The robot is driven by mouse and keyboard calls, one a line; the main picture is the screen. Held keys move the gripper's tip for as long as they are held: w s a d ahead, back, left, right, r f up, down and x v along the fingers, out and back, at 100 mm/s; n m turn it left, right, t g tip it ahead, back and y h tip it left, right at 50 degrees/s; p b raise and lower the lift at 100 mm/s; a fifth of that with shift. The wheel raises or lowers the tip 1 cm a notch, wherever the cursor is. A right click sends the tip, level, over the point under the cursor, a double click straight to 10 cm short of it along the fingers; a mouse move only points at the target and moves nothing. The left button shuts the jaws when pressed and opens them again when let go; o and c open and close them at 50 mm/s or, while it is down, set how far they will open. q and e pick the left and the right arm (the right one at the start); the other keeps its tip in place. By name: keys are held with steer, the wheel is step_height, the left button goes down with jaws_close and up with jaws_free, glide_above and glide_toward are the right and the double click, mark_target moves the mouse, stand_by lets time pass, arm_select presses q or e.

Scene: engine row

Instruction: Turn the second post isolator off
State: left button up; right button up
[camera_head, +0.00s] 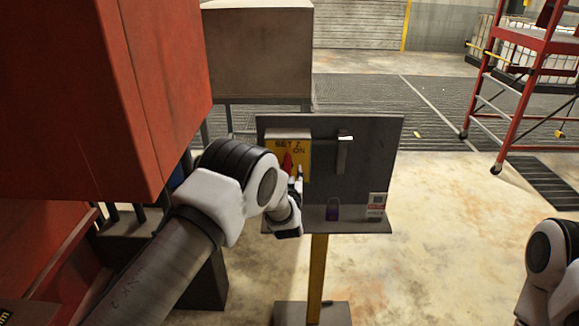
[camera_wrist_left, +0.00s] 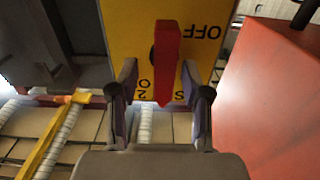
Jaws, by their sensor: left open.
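The yellow isolator box (camera_head: 301,147) is on a dark grey panel on a yellow post, with "SET 2" and "ON" lettered on it. Its red handle (camera_head: 287,163) is partly hidden behind my left arm. In the left wrist view the yellow face shows "OFF" upside down beside the red handle (camera_wrist_left: 166,50). My left gripper (camera_head: 297,178) is in front of the box. In the left wrist view its fingers (camera_wrist_left: 160,82) are open, one on each side of the handle's end, with visible gaps. My right gripper is out of view.
A large red cabinet (camera_head: 165,90) stands close at left. A red ladder (camera_head: 510,85) stands at back right. Floor right of the post is open.

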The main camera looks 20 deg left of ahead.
arm_select(q)
steer(key=shift+w+a, duration=0.15)
steer(key=shift+w+a+f, duration=0.2)
steer(key=shift+w+a, duration=0.05)
steer(key=shift+a, duration=0.05)
steer(key=shift+f, duration=0.1)
steer(key=shift+c, duration=1.3)
steer(key=shift+d, duration=0.1)
jaws_close()
